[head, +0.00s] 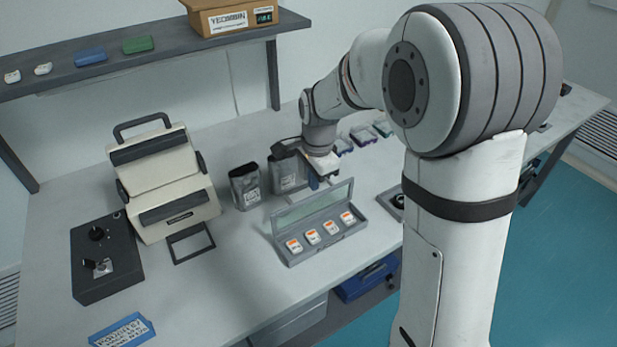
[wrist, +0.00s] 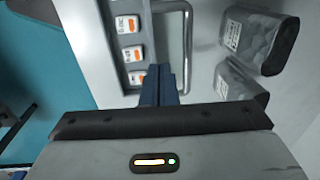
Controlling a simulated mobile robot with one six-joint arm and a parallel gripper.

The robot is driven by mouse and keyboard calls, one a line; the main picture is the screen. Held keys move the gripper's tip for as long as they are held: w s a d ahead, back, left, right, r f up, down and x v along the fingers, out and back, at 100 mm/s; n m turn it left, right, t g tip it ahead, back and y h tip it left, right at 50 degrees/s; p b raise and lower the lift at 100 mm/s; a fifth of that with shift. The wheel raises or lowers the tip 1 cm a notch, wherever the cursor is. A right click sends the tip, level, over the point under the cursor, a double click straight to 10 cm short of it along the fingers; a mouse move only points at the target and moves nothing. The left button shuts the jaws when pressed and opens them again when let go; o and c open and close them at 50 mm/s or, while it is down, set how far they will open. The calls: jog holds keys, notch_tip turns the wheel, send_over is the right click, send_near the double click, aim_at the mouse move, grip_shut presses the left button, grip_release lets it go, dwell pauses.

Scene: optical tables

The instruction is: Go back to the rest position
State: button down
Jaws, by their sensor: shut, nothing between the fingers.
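My gripper (head: 315,183) is over the table, just behind the right end of an open grey case (head: 293,259). In the wrist view its fingers (wrist: 158,84) are together and empty, with the case beneath and beyond them. The case holds several small white and orange boxes (head: 312,236) in a row, and its clear lid (head: 313,205) stands raised at the back. The boxes also show in the wrist view (wrist: 127,24). I cannot tell how far the fingers are above the table.
Two grey pouches (head: 245,187) (head: 284,172) stand left of my gripper. A beige machine (head: 165,185) and a black control box (head: 104,262) are on the left. A shelf (head: 150,56) runs along the back with a cardboard box (head: 232,17). The front middle of the table is clear.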

notch_tip(320, 180, up, 10)
jog(key=b, duration=0.1)
jog(key=s+d+f+n+t, duration=0.1)
jog(key=s+d+n, duration=0.5)
jog(key=s, duration=0.5)
jog(key=s+d+f+n+t, duration=0.1)
jog(key=s+d+n, duration=0.5)
jog(key=s, duration=0.5)
jog(key=shift+f, duration=0.2)
